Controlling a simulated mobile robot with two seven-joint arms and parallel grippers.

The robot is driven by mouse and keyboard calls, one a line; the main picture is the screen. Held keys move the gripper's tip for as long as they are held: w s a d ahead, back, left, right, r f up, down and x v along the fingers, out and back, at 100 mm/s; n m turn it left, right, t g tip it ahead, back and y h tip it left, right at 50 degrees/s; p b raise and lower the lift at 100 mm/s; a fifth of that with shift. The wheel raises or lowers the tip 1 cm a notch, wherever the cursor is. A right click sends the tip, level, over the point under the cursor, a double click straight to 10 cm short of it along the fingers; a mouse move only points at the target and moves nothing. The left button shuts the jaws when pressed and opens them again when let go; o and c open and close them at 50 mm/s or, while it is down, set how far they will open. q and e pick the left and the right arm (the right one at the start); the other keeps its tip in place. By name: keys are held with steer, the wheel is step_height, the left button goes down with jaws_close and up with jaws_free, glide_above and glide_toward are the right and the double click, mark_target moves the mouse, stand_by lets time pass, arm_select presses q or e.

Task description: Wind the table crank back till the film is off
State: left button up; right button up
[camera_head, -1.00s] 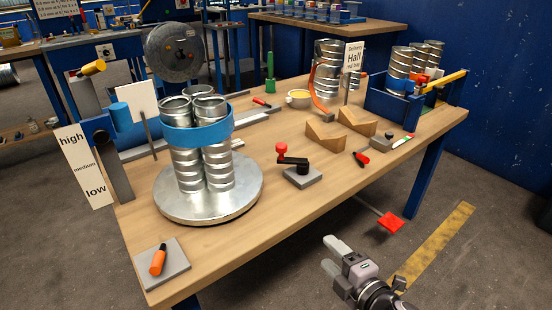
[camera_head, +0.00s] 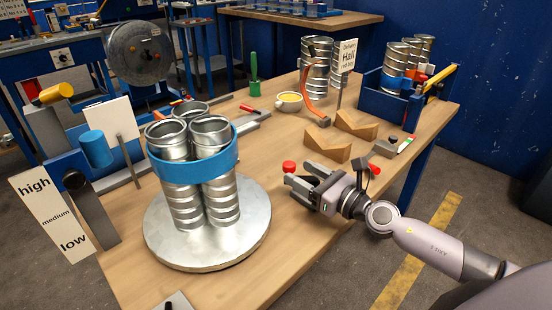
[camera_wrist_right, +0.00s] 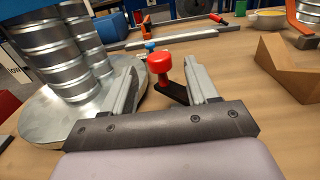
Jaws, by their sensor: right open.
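The table crank has a red knob (camera_head: 289,167), which also shows in the wrist view (camera_wrist_right: 159,62) on a black crank arm (camera_wrist_right: 173,91). My right gripper (camera_head: 298,175) is open at the crank. In the wrist view the knob appears between the two fingertips, with space on both sides; I cannot tell how deep it sits. My gripper hides most of the crank base in the head view. A blue film band (camera_head: 190,168) goes around several upright spiral ducts (camera_head: 186,204) on the round metal turntable (camera_head: 165,247). My left gripper is not in view.
Wooden wedges (camera_head: 340,149) and a cup with yellow contents (camera_head: 289,102) stand behind my right gripper. A blue crate (camera_head: 385,92) with ducts stands at the back right. The front table area right of the turntable is bare.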

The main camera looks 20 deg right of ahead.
mark_target(284, 164)
steer(key=shift+x, duration=3.3)
steer(key=shift+p, duration=0.3)
jaws_close()
